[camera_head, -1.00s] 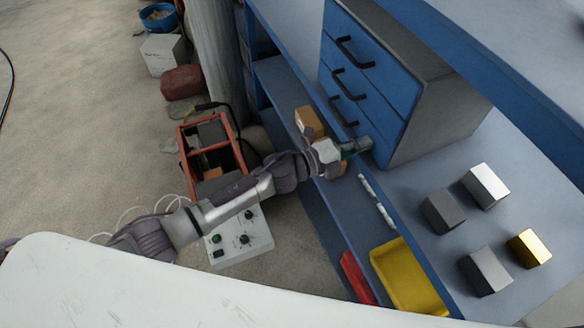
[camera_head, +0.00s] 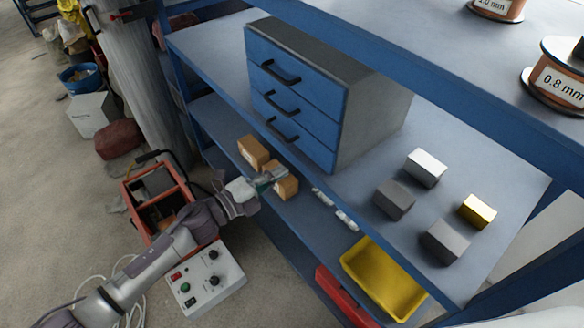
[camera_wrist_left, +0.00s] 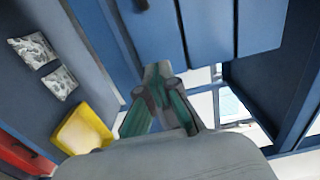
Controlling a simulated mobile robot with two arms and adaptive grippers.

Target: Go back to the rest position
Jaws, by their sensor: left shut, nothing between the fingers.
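My left gripper (camera_head: 272,178) is shut and empty. In the head view it is in front of the lower shelf of the blue rack, beside two small brown boxes (camera_head: 253,151) (camera_head: 288,188), and covers part of the nearer one. I cannot tell whether it touches that box. Its shut green-grey fingers (camera_wrist_left: 158,75) also show in the left wrist view, pointing towards the blue drawer fronts. My left arm reaches in from the lower left. My right gripper is in neither view.
A blue drawer cabinet (camera_head: 325,95) with black handles stands on the rack. Several metal blocks (camera_head: 427,167) lie right of it. A yellow bin (camera_head: 384,278) and a red bin (camera_head: 345,300) are lower down. A red-framed machine (camera_head: 158,205) and a control box (camera_head: 205,280) stand on the floor.

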